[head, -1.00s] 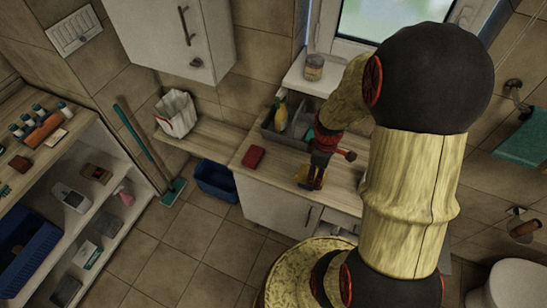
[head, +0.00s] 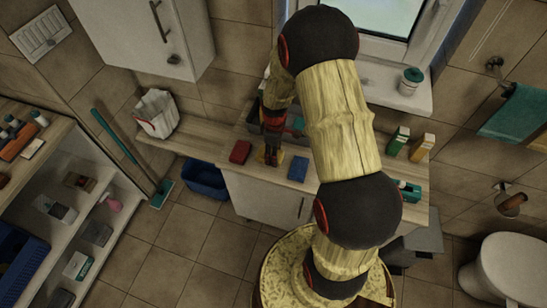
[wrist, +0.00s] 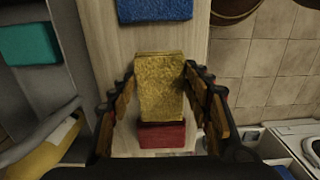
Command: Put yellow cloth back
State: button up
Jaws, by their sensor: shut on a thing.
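The yellow cloth (wrist: 160,85) is a thick folded block in the middle of the wrist view. My gripper (wrist: 158,78) is shut on it, one finger at each side. In the head view my gripper (head: 271,154) points down over the wooden counter, and a little of the yellow cloth (head: 261,157) shows beside its fingers. I cannot tell whether the cloth touches the counter. A red cloth (head: 240,152) lies left of it and a blue cloth (head: 298,168) right of it. The wrist view also shows the red cloth (wrist: 166,136) and the blue cloth (wrist: 155,9).
A grey bin (head: 254,111) stands behind my gripper, mostly hidden by my arm. A teal item (wrist: 28,43) and a yellow bottle (wrist: 42,150) are inside it. Boxes (head: 422,147) stand on the counter at right. A blue basket (head: 206,180) is on the floor.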

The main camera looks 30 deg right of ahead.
jog(key=shift+w+f, duration=0.15)
jog(key=shift+f, duration=0.75)
jog(key=shift+w+f, duration=0.15)
jog(key=shift+f, duration=0.75)
jog(key=shift+f, duration=0.1)
jog(key=shift+f+b, duration=0.15)
jog(key=shift+b, duration=0.15)
jog(key=o, duration=1.3)
jog(key=shift+r, duration=0.2)
